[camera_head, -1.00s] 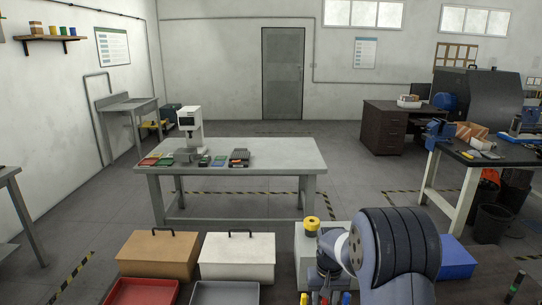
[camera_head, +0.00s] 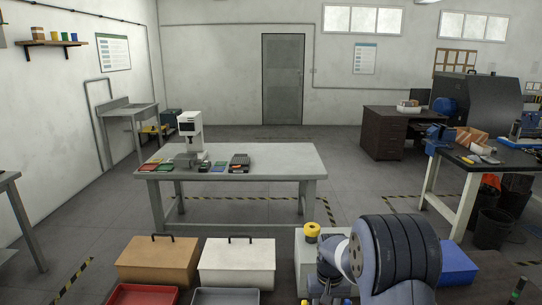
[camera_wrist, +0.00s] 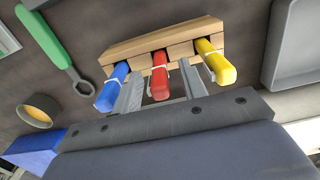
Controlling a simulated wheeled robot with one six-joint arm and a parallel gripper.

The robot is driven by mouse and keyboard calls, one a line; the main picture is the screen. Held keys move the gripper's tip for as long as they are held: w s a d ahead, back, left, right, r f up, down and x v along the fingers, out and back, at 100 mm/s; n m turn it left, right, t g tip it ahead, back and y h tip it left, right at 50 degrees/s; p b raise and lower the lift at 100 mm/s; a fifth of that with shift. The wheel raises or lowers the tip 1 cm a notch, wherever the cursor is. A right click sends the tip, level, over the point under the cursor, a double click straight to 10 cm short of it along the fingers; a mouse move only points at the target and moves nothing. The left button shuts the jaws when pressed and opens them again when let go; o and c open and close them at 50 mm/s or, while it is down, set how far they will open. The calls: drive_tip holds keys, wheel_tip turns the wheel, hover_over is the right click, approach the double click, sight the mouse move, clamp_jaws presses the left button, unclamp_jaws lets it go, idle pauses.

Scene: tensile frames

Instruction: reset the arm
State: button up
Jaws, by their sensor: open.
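My gripper (camera_wrist: 162,74) shows in the wrist view as two grey fingers standing apart, with nothing held between them. A wooden rack (camera_wrist: 165,40) lies past the fingers, with a blue handle (camera_wrist: 112,88), a red handle (camera_wrist: 159,77) and a yellow handle (camera_wrist: 215,62) along it. The red handle appears between the fingers; I cannot tell whether they touch it. In the head view my arm is folded at the lower right, and its gripper end is mostly hidden at the bottom edge.
A green ring-ended tool (camera_wrist: 52,45) and a round yellow-topped item (camera_wrist: 38,108) lie left in the wrist view. A tan case (camera_head: 157,262), white case (camera_head: 237,264) and red tray (camera_head: 143,295) stand before the grey table (camera_head: 270,160). A blue box (camera_head: 457,262) stands right of my arm.

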wheel_tip(320, 180, up, 10)
drive_tip(key=shift+r+b, duration=0.1)
drive_tip(key=shift+b, duration=0.3)
wheel_tip(320, 180, down, 10)
drive_tip(key=p, duration=0.2)
wheel_tip(320, 180, up, 10)
drive_tip(key=p, duration=0.7)
drive_tip(key=shift+r, duration=0.2)
